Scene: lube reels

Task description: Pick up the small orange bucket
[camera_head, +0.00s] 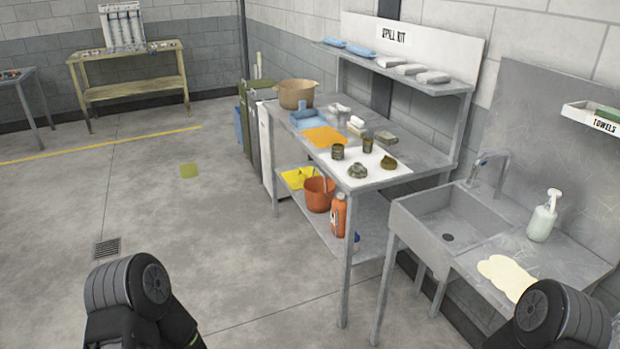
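The small orange bucket (318,197) stands upright on the lower shelf of the grey metal workbench, partly shaded by the top above it. An orange bottle (338,214) stands just right of it, and a yellow item (297,177) lies behind it to the left. My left arm shows at the bottom left and my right arm at the bottom right, both well short of the bucket. The fingers of both grippers are not visible.
A bench leg (347,270) rises in front of the shelf. A sink (440,230) with a soap bottle (543,216) is at right. The bench top (425,152) holds a tan bucket (296,94), cloths and small items.

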